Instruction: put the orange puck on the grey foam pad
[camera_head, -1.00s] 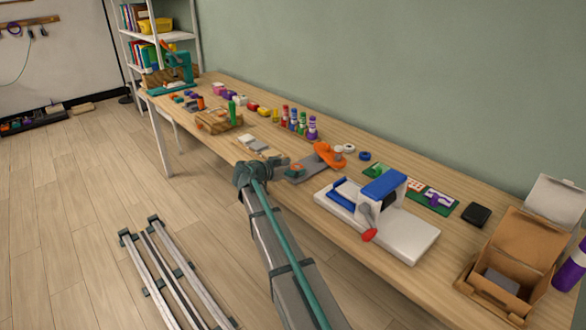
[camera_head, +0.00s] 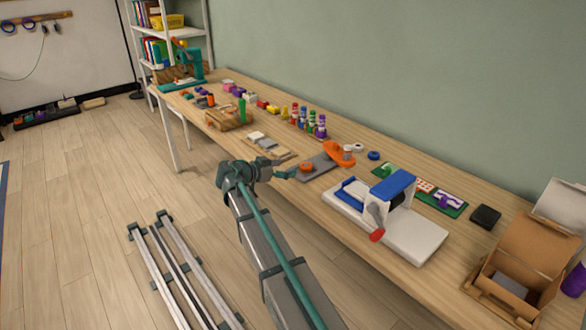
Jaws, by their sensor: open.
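An orange puck (camera_head: 306,167) lies on the grey base plate (camera_head: 323,161) of an orange-topped device (camera_head: 339,153) near the table's front edge. My gripper (camera_head: 291,174) is open, just left of the puck, with its teal fingers pointing toward it. I cannot tell whether they touch. A small grey square (camera_head: 267,143), which looks like the grey foam pad, lies farther back along the table, between a white square (camera_head: 256,135) and a tan one (camera_head: 281,153). Nothing is on the grey square.
A white and blue machine with a red-knobbed crank (camera_head: 390,215) stands right of the puck. A wooden block with a green peg (camera_head: 228,118) stands beyond the pads. Several coloured bottles (camera_head: 308,120) stand behind them. An open cardboard box (camera_head: 520,255) sits far right.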

